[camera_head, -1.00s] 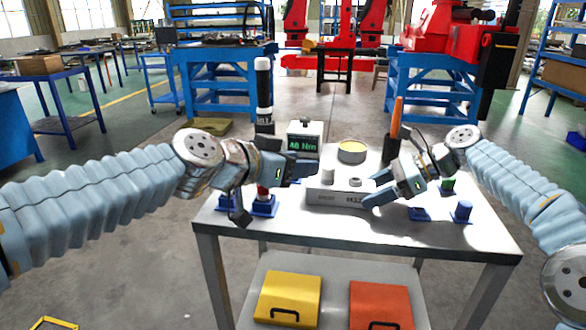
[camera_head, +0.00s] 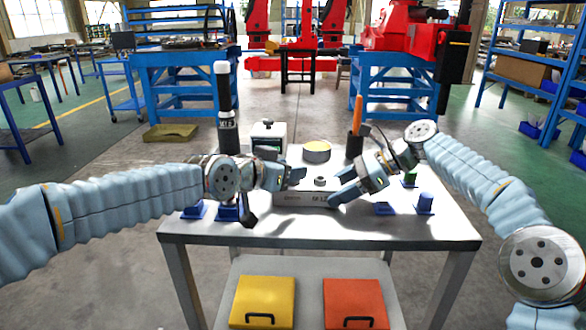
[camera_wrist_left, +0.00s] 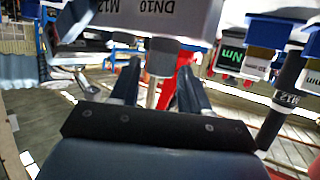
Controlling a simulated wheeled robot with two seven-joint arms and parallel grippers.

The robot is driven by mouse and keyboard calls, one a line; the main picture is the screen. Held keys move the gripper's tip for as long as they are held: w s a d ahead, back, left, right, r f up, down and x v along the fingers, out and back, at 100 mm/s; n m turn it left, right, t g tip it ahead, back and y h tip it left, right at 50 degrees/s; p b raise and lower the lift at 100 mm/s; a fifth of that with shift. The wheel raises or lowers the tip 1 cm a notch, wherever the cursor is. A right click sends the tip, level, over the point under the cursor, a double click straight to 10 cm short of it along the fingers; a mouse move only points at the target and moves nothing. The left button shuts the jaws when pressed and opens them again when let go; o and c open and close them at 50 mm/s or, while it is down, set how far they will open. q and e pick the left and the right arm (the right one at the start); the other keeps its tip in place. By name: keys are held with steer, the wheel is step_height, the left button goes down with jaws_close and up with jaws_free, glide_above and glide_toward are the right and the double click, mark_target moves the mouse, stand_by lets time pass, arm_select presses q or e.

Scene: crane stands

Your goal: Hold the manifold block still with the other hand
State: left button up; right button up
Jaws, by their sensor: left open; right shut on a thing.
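The manifold block (camera_head: 305,199) is a pale grey box with lettering on its front, on the table's middle. A small round fitting (camera_head: 320,181) sits on top. In the left wrist view the block (camera_wrist_left: 150,14) appears upside down, close, with "DN10 M12" on its face. My right gripper (camera_head: 338,189) is shut on the block's right end, one finger along the front. My left gripper (camera_head: 298,179) is open above the block's left part, its arm covering the block's left top. The left fingers (camera_wrist_left: 158,75) also show in the left wrist view; I cannot tell whether they touch the block.
A tall black and white M12 tool (camera_head: 227,115) stands at left behind my left arm. A gauge box (camera_head: 268,138), a yellow-topped tin (camera_head: 317,151) and a black holder (camera_head: 355,145) stand behind the block. Blue pieces (camera_head: 425,203) stand right. The table's front strip is clear.

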arm_select(q)
steer(key=shift+x, duration=1.25)
steer(key=c, duration=0.8)
steer(key=shift+o, duration=0.2)
steer(key=shift+r, duration=0.15)
steer(key=o, duration=1.2)
steer(key=shift+c, duration=0.2)
